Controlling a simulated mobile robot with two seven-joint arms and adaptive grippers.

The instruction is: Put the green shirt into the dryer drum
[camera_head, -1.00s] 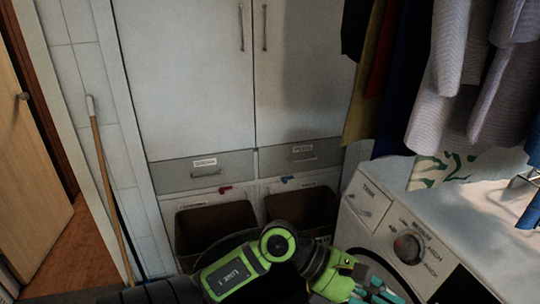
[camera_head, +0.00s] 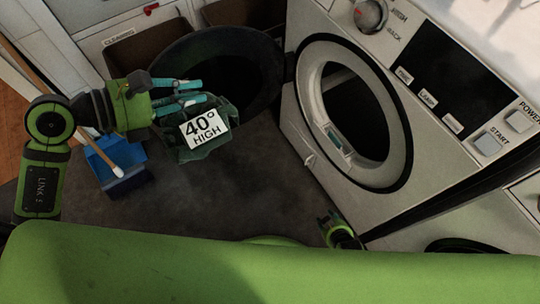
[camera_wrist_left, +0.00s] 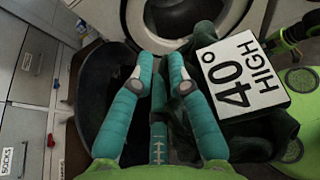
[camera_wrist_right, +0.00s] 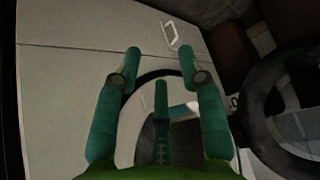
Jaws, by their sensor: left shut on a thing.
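The green shirt (camera_head: 222,112) is a dark green crumpled cloth with a white "40° HIGH" label (camera_head: 205,130). My left gripper (camera_head: 202,92) is shut on it and holds it left of the dryer, in front of a dark round shape. In the left wrist view, the shirt (camera_wrist_left: 262,140) hangs to the right of the fingers. The dryer drum (camera_head: 350,105) is a dark round opening in a white machine, with its ring facing left. My right gripper (camera_head: 335,226) is low, below the opening. Its fingers stand apart and empty in the right wrist view (camera_wrist_right: 160,55).
The dark round shape (camera_head: 262,75), possibly a basket or open door, stands left of the dryer. A blue dustpan (camera_head: 120,165) with a stick lies on the floor at left. Brown bins (camera_head: 130,48) are behind. The grey floor (camera_head: 240,190) before the dryer is clear.

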